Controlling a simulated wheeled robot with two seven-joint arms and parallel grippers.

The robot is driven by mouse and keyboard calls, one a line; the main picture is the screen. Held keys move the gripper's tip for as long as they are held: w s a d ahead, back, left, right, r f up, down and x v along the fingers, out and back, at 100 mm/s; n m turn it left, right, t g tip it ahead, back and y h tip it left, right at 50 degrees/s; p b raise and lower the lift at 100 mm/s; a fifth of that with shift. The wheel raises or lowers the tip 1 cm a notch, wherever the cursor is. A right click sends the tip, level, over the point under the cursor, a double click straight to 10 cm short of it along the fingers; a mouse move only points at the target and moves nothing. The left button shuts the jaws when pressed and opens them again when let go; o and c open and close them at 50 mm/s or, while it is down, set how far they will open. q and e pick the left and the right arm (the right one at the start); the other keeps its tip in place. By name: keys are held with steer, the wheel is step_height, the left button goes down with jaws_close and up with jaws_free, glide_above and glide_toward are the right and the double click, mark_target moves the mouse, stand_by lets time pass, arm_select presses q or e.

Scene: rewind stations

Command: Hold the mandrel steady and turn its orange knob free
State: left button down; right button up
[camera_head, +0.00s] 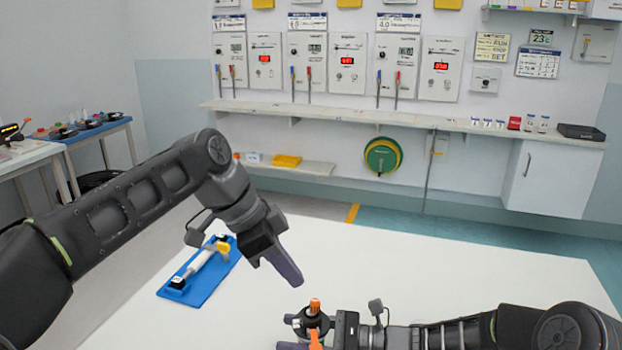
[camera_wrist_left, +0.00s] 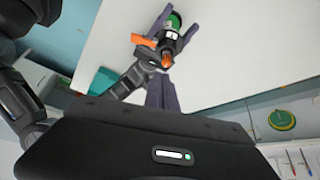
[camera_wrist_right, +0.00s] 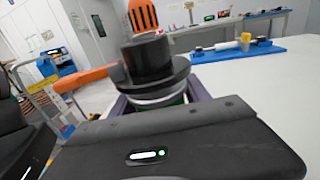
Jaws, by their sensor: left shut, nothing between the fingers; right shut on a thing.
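The mandrel stands above the white table near the front middle in the head view, with a black upper part (camera_wrist_right: 148,60) and a green part low down. Its orange knob (camera_head: 314,305) is on top; it also shows in the left wrist view (camera_wrist_left: 167,59) and the right wrist view (camera_wrist_right: 142,14). An orange lever (camera_wrist_right: 84,79) sticks out from its side. My right gripper (camera_head: 299,340) is shut around the mandrel below the black flange. My left gripper (camera_head: 293,277) is shut and empty, apart from the knob, above and slightly left of it.
The white table (camera_head: 440,270) is mostly clear. A wall shelf (camera_head: 340,115) with instrument panels is far back. A side table (camera_head: 95,128) stands at far left.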

mark_target(315, 305)
arm_select(q)
step_height(315, 305, down, 7)
stand_by(0.8)
steer(key=shift+w+d, duration=0.4)
steer(key=shift+d, duration=0.1)
stand_by(1.0)
steer(key=shift+w+a, duration=0.15)
steer(key=shift+w, duration=0.6)
stand_by(0.6)
steer(key=shift+a, duration=0.15)
steer(key=shift+a, duration=0.25)
stand_by(0.5)
